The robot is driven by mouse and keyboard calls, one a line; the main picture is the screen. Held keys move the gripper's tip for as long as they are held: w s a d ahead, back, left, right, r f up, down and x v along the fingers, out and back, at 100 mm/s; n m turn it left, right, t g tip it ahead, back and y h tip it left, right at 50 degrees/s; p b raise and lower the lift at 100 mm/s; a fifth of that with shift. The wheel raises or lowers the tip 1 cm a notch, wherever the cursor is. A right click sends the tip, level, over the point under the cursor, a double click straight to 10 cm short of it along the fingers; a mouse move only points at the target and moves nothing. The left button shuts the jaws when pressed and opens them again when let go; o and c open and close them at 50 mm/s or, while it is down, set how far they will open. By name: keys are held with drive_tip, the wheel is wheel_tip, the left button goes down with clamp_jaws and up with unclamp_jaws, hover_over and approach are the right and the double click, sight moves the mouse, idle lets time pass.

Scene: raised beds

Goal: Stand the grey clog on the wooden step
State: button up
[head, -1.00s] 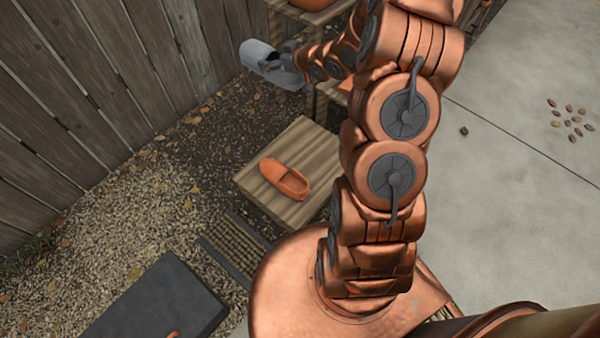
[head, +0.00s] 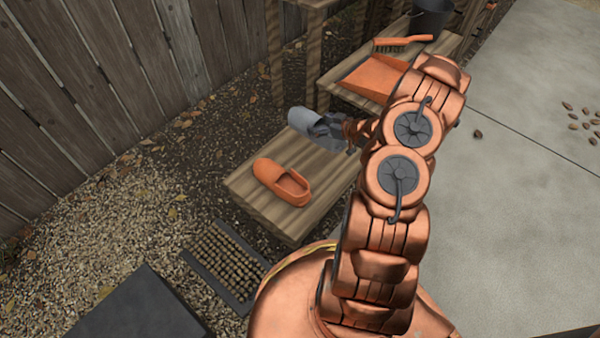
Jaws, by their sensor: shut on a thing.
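The grey clog (head: 306,122) is in my gripper (head: 335,127), near the far edge of the wooden step. My gripper is shut on the clog; its fingers are partly hidden by the clog and my arm. The clog appears over the step's far end, but I cannot tell whether it touches the wood. The wooden step (head: 250,197) is a low block with a pale striped top. An orange clog (head: 281,181) stands on the step, nearer to me and to the left of the grey clog.
A boot-scraper mat (head: 222,262) and a dark grey box (head: 140,308) lie in front on the gravel. Behind, a wooden shelf holds an orange dustpan (head: 372,80), a brush (head: 403,42) and a dark bucket (head: 432,18). A plank fence (head: 110,90) bounds the left.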

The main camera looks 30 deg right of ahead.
wheel_tip(320, 180, down, 11)
drive_tip(key=b, duration=0.4)
drive_tip(key=shift+s+d+r, duration=0.1)
drive_tip(key=shift+r, duration=0.15)
drive_tip(key=o, duration=1.4)
